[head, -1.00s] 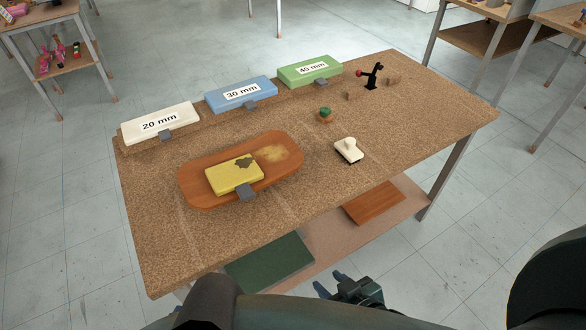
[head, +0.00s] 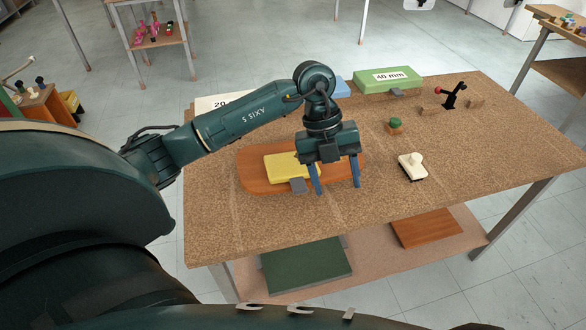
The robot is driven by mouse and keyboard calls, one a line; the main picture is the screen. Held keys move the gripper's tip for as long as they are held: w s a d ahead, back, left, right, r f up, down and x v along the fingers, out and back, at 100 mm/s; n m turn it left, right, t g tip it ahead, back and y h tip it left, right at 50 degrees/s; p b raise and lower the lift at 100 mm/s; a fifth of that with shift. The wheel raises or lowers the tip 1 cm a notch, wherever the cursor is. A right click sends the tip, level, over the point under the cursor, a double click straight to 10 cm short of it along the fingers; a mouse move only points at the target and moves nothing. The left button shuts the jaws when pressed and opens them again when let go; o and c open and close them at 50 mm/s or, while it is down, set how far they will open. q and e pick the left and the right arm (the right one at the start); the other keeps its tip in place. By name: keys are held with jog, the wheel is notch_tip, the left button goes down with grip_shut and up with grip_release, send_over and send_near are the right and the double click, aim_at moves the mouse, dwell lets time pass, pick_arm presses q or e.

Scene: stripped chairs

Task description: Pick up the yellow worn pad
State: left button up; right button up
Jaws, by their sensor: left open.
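The yellow worn pad (head: 284,167) lies on the brown oval board (head: 252,182) on the table. A small grey tab (head: 299,186) sticks out at its front edge. My left gripper (head: 337,190) is over the right part of the board, pointing down, with its two blue fingers apart and nothing between them. The left finger is close to the pad's right end; I cannot tell whether it touches. The gripper hides the pad's right part and the board's right part. My right gripper is not in view.
A green 40 mm block (head: 388,80) stands at the back; my arm partly covers the white block (head: 218,102) and the blue block (head: 342,88). A white knobbed piece (head: 412,166), a green-topped knob (head: 395,125) and a black lever (head: 453,95) stand to the right. The right front tabletop is clear.

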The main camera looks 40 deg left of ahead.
pick_arm(q)
jog(key=w+a+r+n+y, duration=0.25)
jog(key=a+y, duration=0.25)
jog(key=a, duration=0.5)
send_over(299, 184)
jog(key=shift+n+t, duration=0.25)
jog(key=shift+t, duration=0.15)
notch_tip(299, 184, down, 6)
jog(key=shift+s+a+r+p, duration=0.1)
jog(key=shift+r+p, duration=0.05)
jog(key=shift+p, duration=0.15)
jog(key=shift+f+p, duration=0.6)
jog(key=shift+f, duration=2.5)
jog(key=c, duration=1.1)
